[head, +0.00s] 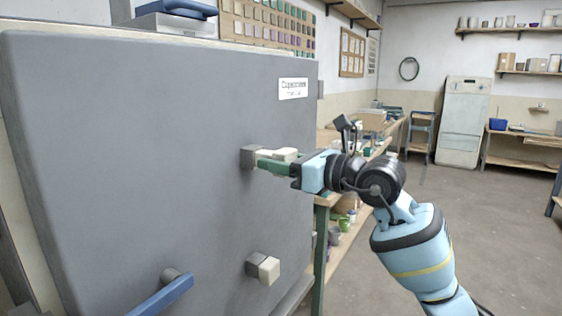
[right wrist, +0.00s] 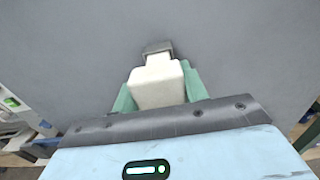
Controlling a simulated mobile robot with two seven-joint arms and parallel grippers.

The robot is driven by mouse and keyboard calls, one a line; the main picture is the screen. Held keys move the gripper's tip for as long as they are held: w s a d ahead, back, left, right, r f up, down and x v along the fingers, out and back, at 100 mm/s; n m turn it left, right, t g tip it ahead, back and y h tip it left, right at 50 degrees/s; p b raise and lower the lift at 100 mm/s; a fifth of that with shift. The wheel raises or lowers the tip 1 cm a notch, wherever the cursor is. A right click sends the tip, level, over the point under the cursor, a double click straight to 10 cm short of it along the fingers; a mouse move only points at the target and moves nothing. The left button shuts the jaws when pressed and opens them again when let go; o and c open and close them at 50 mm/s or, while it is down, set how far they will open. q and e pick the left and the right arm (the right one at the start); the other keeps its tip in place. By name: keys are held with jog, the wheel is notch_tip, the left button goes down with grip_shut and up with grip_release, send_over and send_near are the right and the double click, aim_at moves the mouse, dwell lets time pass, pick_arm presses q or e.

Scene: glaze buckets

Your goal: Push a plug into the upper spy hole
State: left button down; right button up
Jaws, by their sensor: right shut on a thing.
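The upper spy hole is at a grey block (head: 248,157) that sticks out of the large grey door (head: 150,150). My right gripper (head: 276,163) is shut on a pale cream plug (head: 285,154), its green fingers on either side of it. In the right wrist view the plug (right wrist: 157,84) lies between the fingers, and its narrower end meets the grey block (right wrist: 157,46). How deep the end sits in the hole is hidden. A second pale plug (head: 268,270) sits at the lower grey block (head: 254,261). My left gripper is not in view.
A blue handle (head: 163,295) sticks out from the door at lower left, below the right gripper. A white label (head: 293,89) is on the door's upper right. A workbench with shelves stands beyond the door's right edge. Open floor (head: 500,230) lies at the right.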

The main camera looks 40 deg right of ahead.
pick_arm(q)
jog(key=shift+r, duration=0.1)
pick_arm(e)
jog(key=shift+w+a+r, duration=0.1)
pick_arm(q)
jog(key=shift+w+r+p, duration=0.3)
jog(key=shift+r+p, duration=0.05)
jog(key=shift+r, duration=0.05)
pick_arm(e)
jog(key=shift+x, duration=0.8)
jog(key=shift+w, duration=0.15)
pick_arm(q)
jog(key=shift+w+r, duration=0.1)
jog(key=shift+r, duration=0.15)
pick_arm(e)
jog(key=shift+w+a, duration=0.2)
jog(key=shift+w, duration=0.15)
pick_arm(q)
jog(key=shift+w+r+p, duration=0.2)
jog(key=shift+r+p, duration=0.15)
jog(key=shift+p, duration=0.2)
pick_arm(e)
jog(key=shift+w+a, duration=0.2)
jog(key=shift+w, duration=0.3)
jog(key=o, duration=1.3)
jog(key=shift+o, duration=0.2)
